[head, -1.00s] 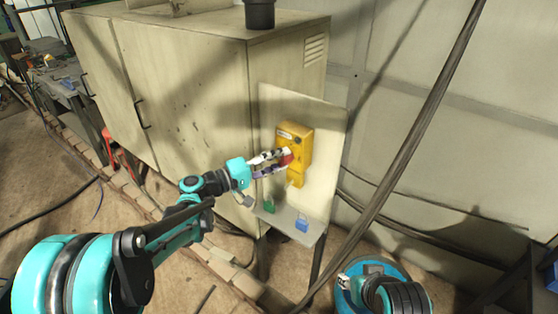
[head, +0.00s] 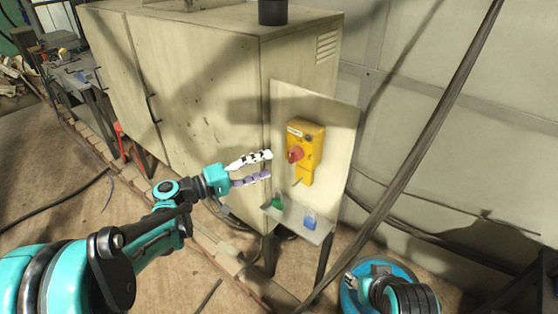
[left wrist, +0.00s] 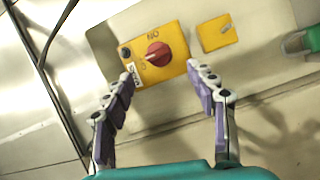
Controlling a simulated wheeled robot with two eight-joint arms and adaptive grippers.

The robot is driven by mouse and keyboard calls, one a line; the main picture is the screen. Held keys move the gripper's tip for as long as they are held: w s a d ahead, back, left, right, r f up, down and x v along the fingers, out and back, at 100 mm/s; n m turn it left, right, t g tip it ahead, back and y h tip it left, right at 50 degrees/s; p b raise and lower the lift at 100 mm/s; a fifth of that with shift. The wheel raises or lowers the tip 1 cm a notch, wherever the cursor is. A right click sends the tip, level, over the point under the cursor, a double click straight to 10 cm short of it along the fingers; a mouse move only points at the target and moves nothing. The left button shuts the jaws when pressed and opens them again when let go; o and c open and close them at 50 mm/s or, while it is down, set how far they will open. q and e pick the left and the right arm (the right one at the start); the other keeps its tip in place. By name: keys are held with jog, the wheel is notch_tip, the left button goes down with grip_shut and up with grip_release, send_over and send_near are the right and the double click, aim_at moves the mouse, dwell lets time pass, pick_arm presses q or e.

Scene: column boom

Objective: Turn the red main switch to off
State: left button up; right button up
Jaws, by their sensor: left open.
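The red switch knob (head: 295,154) sits on a yellow box (head: 308,140) fixed to a pale upright panel. My left gripper (head: 268,166) is open and empty, to the left of the knob and apart from it. In the left wrist view the red knob (left wrist: 158,54) lies beyond and between the fingertips of my left gripper (left wrist: 160,73), on the yellow box (left wrist: 176,68). An ON marking shows upside down beside it, and a white label is partly covered by a finger. The knob's exact setting is hard to tell. Only a small part of what looks like my right gripper (head: 349,282) shows.
A large beige cabinet (head: 205,85) stands behind the panel. A dark slanted cable (head: 420,140) crosses the right side.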

pick_arm(q)
jog(key=shift+v, duration=1.75)
jog(key=s+d+f+m+g+y+b, duration=0.2)
jog(key=s+f+g+y, duration=0.1)
jog(key=s+f+y, duration=0.8)
jog(key=s+a+f+m+y, duration=0.2)
jog(key=s+a+f+y, duration=0.2)
jog(key=s+a, duration=0.4)
jog(key=s, duration=0.3)
jog(key=shift+a+f+t, duration=0.25)
jog(key=shift+a+t, duration=0.15)
